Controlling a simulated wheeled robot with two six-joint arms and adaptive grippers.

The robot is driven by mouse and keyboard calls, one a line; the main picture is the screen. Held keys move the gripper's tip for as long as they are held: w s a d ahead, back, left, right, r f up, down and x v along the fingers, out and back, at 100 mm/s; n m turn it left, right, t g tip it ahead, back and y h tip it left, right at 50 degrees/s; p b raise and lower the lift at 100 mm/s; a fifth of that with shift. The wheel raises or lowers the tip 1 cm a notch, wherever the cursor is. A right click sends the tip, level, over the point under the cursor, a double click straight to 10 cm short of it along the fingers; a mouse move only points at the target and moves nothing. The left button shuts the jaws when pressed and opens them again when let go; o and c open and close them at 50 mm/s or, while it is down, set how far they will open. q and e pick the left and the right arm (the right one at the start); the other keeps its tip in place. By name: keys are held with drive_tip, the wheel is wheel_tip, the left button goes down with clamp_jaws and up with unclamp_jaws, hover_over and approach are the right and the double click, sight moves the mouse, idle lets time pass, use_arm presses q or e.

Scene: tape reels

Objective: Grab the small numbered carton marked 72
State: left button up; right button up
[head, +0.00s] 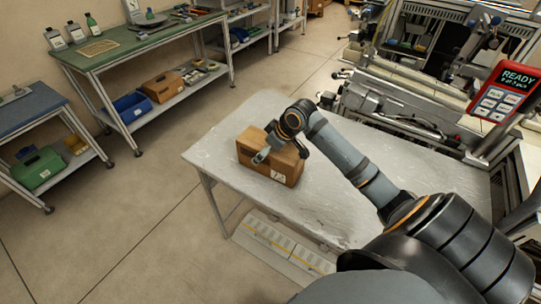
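A brown carton (253,168) stands on the pale worktable in the head view. A white label (278,176) sits low on its front face; it seems to start with a 7, but the rest is too small to read surely. My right gripper (281,152) is over the carton's top, with its fingers apart. One finger reaches down toward the front top edge, the other is at the right side. I cannot tell whether they touch the carton. The gripper hides much of its top. My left gripper is not in view.
The pale table (335,215) is bare around the carton. Machinery and a red READY pendant (497,90) stand to the right. A green bench (140,45) at the back left holds bottles, with a blue bin (131,107) and a brown box (162,87) on its lower shelf.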

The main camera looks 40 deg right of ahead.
drive_tip(key=shift+f, duration=0.1)
idle(0.3)
drive_tip(key=c, duration=1.5)
